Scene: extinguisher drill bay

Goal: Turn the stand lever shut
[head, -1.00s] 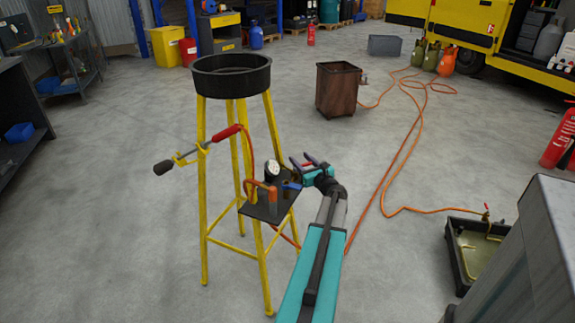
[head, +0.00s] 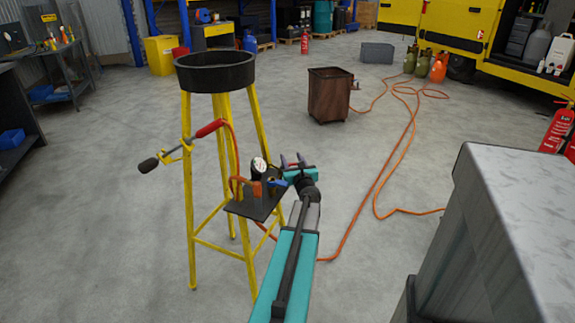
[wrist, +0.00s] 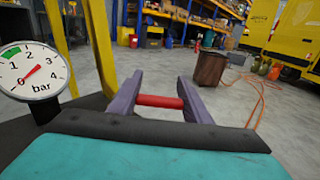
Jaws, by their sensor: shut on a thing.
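The yellow stand (head: 188,210) carries a black round pan on top and a dark plate (head: 240,208) partway up. On the plate are a white gauge (head: 259,164), an orange handle (head: 250,188) and a blue lever-like part (head: 277,182). My gripper (head: 291,160) is at the plate's right edge, beside the blue part. In the wrist view its purple fingers (wrist: 160,86) are shut on a short red bar (wrist: 160,101) lying across between them. I cannot tell how the bar joins the stand. The gauge (wrist: 32,72) shows close at left, its needle apparently near 0.
A grey cabinet-like block (head: 525,215) stands close at right. A rusty brown bin (head: 330,95) is beyond the stand. An orange hose (head: 372,195) runs over the floor. A lance with a red grip (head: 210,128) sticks out left from the stand. Open floor lies left.

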